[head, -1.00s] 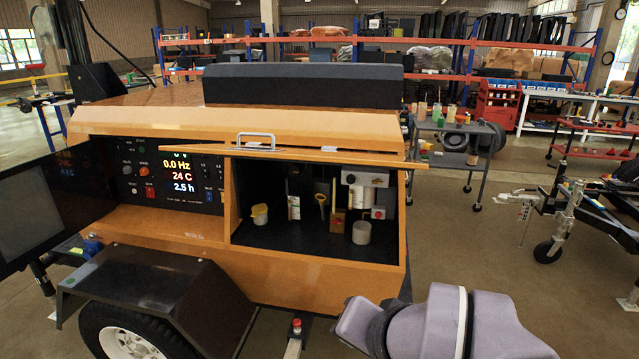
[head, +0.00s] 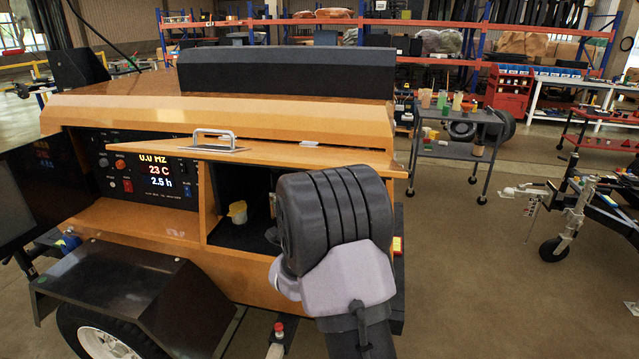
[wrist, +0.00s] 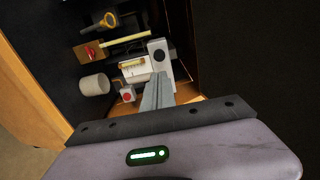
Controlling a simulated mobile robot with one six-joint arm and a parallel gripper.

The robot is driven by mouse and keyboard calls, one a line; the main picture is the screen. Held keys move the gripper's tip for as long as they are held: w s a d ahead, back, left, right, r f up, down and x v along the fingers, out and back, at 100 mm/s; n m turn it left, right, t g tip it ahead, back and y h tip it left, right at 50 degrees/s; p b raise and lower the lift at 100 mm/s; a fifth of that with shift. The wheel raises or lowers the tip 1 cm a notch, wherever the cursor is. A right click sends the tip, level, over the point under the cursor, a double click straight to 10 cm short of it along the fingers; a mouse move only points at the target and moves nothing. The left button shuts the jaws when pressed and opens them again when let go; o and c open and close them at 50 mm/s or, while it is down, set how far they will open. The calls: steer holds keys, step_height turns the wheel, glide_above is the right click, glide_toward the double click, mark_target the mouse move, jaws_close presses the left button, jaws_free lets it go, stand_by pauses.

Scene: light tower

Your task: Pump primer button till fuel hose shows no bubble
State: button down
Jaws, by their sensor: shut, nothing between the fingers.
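In the wrist view my gripper (wrist: 160,78) is shut and empty, its fingers pointing into the open compartment. Just beyond the tips is a white block (wrist: 166,68) with a dark round button-like part (wrist: 158,55); I cannot tell whether the tips touch it. A pale yellowish tube (wrist: 132,64), probably the fuel hose's clear section, lies on a white plate beside it; bubbles are too small to make out. In the head view my arm hides these parts and the fingers.
A white cylinder (wrist: 95,84), a brown block with a red lever (wrist: 90,50) and a yellow-ringed part (wrist: 105,20) stand nearby. The raised orange lid (head: 270,155) hangs over the compartment. A yellow cup (head: 238,212) sits at its left. Dark walls flank the fingers.

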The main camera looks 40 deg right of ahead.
steer(key=b+x, duration=0.1)
steer(key=x, duration=1.3)
steer(key=shift+b, duration=0.35)
steer(key=shift+w, duration=0.1)
